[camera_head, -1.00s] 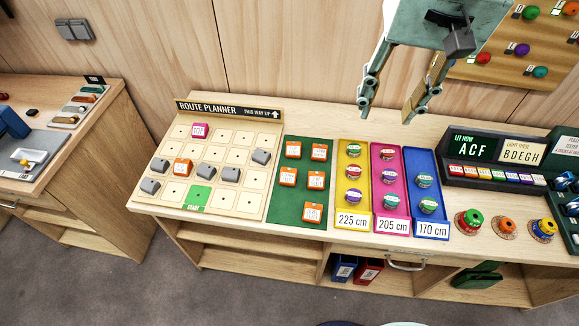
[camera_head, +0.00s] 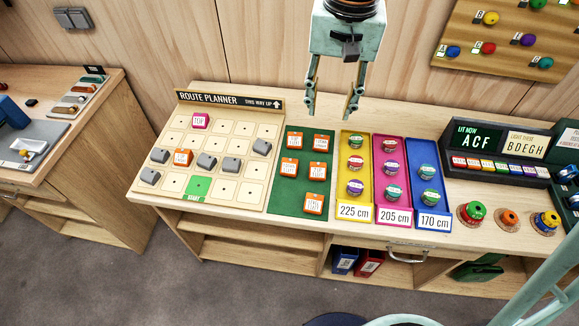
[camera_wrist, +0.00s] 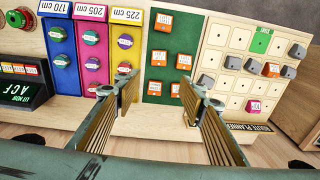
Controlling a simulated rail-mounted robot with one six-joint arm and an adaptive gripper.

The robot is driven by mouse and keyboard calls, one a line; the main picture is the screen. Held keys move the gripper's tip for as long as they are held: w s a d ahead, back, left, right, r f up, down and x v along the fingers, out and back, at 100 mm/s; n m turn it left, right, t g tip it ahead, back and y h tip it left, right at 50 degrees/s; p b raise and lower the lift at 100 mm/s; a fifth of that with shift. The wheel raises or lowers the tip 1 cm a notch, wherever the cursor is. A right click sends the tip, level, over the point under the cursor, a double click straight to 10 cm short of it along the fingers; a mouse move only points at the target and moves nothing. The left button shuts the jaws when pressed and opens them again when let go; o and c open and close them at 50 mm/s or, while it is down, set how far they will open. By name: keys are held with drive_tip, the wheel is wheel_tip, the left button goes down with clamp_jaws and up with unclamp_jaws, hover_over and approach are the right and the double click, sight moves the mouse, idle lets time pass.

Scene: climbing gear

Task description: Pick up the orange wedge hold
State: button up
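Several orange holds with white labels lie on a green mat (camera_head: 300,188); one is the front hold (camera_head: 313,204). Another orange hold (camera_head: 183,157) stands on the route planner board (camera_head: 231,188). I cannot tell from these views which one is the wedge. My gripper (camera_head: 331,108) is open and empty, above the back edge of the counter, behind the green mat. In the wrist view my gripper (camera_wrist: 163,97) shows its two ribbed fingers wide apart, with the orange holds (camera_wrist: 176,88) on the mat beyond them.
Yellow, pink and blue trays (camera_head: 404,217) with round holds stand right of the mat. A dark letter display (camera_head: 476,144) and colored knobs (camera_head: 508,218) are farther right. Grey blocks (camera_head: 206,160) and a pink block (camera_head: 200,121) stand on the board. A wooden wall rises behind.

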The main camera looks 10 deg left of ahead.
drive_tip(key=w+a+f, duration=0.2)
drive_tip(key=a+f, duration=0.3)
drive_tip(key=f, duration=0.2)
drive_tip(key=w+a+f+g, duration=0.1)
drive_tip(key=w+a+f, duration=0.1)
drive_tip(key=a+f, duration=0.3)
wheel_tip(320, 180, down, 3)
drive_tip(key=shift+f+b, duration=0.1)
drive_tip(key=shift+b, duration=0.35)
drive_tip(key=shift+s+d+f, duration=0.1)
drive_tip(key=shift+f, duration=0.1)
hover_over(289, 163)
drive_tip(key=shift+f+b, duration=0.4)
drive_tip(key=shift+f, duration=3.7)
drive_tip(key=shift+d+f, duration=0.1)
drive_tip(key=shift+f+b, duration=0.3)
drive_tip(key=shift+f, duration=2.25)
drive_tip(key=shift+c, duration=0.2)
drive_tip(key=c, duration=0.6)
